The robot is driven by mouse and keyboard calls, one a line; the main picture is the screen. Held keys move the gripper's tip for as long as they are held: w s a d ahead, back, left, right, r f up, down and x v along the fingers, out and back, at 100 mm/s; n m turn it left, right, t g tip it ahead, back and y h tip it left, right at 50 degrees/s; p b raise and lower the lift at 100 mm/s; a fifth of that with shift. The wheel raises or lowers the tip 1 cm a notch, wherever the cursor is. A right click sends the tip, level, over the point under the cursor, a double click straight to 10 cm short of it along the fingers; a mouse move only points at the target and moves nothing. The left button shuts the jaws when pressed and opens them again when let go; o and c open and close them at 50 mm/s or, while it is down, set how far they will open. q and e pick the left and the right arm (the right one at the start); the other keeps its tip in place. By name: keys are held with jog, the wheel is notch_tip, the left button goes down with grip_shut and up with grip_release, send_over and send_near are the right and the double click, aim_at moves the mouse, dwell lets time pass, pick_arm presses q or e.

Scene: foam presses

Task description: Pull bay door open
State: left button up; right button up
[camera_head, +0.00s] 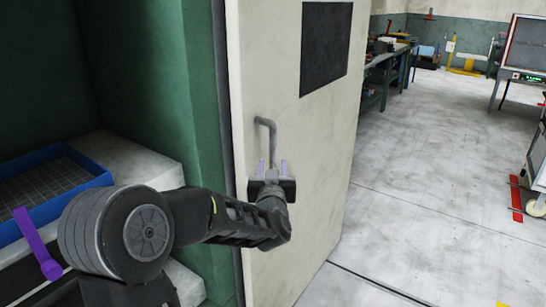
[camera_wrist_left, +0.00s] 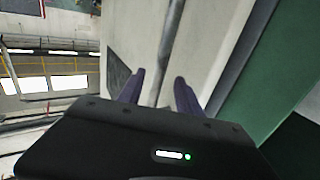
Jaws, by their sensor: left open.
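The bay door (camera_head: 300,165) is a cream panel with a dark square on its upper part. It stands beside a green frame, with a dark strip along its left edge. My right gripper is out of view.
At left, a green-walled bay (camera_head: 135,70) holds a blue-rimmed tray (camera_head: 95,182) and a purple bar (camera_head: 36,243). Open grey floor (camera_head: 440,180) lies right of the door. A workbench (camera_head: 385,70) stands far behind, and a wheeled cart (camera_head: 538,165) at the right edge.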

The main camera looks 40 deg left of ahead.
aim_at(273, 159)
pick_arm(q)
jog(key=p+x, duration=0.1)
jog(key=x, duration=0.4)
jog(key=shift+w+a, duration=0.15)
jog(key=shift+w, duration=0.15)
jog(key=shift+c, duration=0.4)
grip_shut()
dwell(0.7)
